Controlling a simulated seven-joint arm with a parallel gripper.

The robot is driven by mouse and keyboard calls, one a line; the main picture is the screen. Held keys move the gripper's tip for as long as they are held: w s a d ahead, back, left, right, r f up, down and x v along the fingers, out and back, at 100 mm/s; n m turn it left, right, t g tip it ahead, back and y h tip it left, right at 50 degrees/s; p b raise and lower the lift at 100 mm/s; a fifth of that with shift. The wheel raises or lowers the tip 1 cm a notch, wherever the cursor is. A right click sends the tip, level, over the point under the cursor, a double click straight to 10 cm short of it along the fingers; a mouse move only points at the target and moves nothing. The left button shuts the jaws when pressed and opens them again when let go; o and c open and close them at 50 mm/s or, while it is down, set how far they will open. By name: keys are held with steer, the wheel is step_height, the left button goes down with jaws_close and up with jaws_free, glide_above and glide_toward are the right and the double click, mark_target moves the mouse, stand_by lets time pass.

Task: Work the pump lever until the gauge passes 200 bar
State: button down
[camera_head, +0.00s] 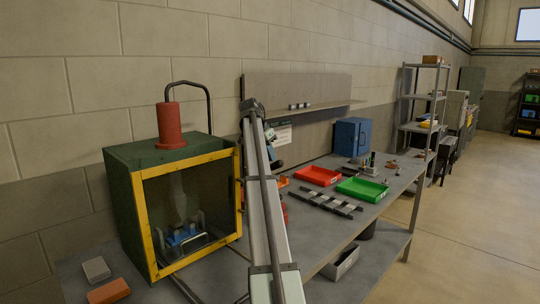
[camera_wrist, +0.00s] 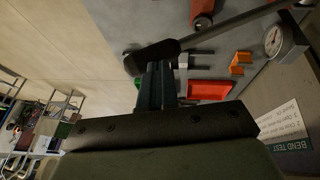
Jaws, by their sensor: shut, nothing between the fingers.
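In the wrist view the pump lever (camera_wrist: 222,36) is a grey bar running from upper right to a thick black grip (camera_wrist: 150,57). My gripper (camera_wrist: 160,68) is shut and empty. Its fingertips overlap the lower edge of the grip in the picture; I cannot tell whether they touch it. The round white gauge (camera_wrist: 274,40) is at the upper right, and its reading is too small to make out. A red cylindrical part of the pump (camera_wrist: 203,12) shows at the top edge. In the head view my arm hides most of the pump, and a bit of red (camera_head: 284,212) shows beside it.
A green booth with a yellow-framed window (camera_head: 192,210) stands left of my arm. A red tray (camera_head: 316,175) and a green tray (camera_head: 362,189) lie on the grey bench (camera_head: 330,232), with dark bars (camera_head: 325,203) before them. A blue cabinet (camera_head: 351,137) stands farther back.

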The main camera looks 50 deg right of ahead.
mark_target(276, 165)
steer(key=shift+s+f, duration=0.35)
steer(key=shift+s, duration=0.05)
steer(key=s+f+t, duration=0.2)
steer(key=shift+s+a+f+m+t, duration=0.1)
steer(key=shift+a+f+m+t, duration=0.05)
steer(key=shift+f+m+t, duration=0.2)
steer(key=s+f+t, duration=0.1)
steer(key=s+f, duration=0.3)
steer(key=f, duration=0.7)
steer(key=shift+f, duration=0.3)
steer(key=shift+s+t, duration=0.2)
steer(key=shift+t, duration=0.05)
steer(key=v, duration=0.9)
steer(key=w+d+v, duration=0.1)
steer(key=v, duration=0.4)
steer(key=shift+r, duration=0.65)
steer(key=c, duration=1.8)
jaws_free()
